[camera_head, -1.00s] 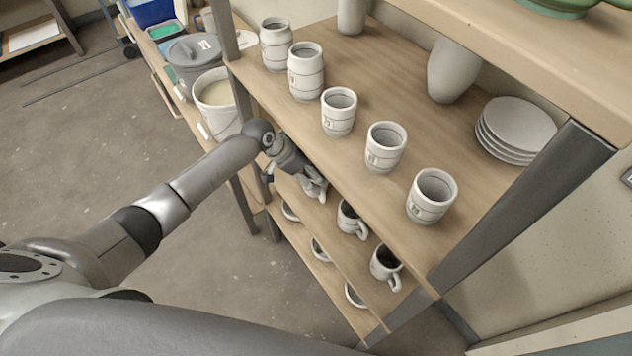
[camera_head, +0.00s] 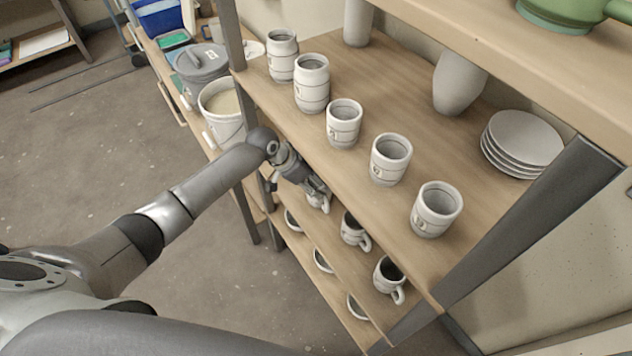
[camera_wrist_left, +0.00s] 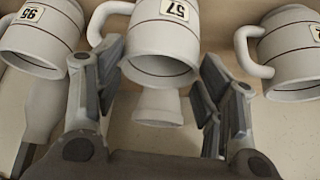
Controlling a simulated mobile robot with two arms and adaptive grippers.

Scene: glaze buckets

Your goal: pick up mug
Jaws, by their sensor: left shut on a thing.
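In the head view the gripper and shelf edge hide part of the mug. Two similar mugs, one in the middle (camera_head: 355,229) and one nearer (camera_head: 389,273), stand along the same level. My right gripper is not in view.
Neighbouring mugs flank the held one, left (camera_wrist_left: 42,40) and right (camera_wrist_left: 290,55). A bucket (camera_head: 222,118) stands left of the shelf. Open floor is at left.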

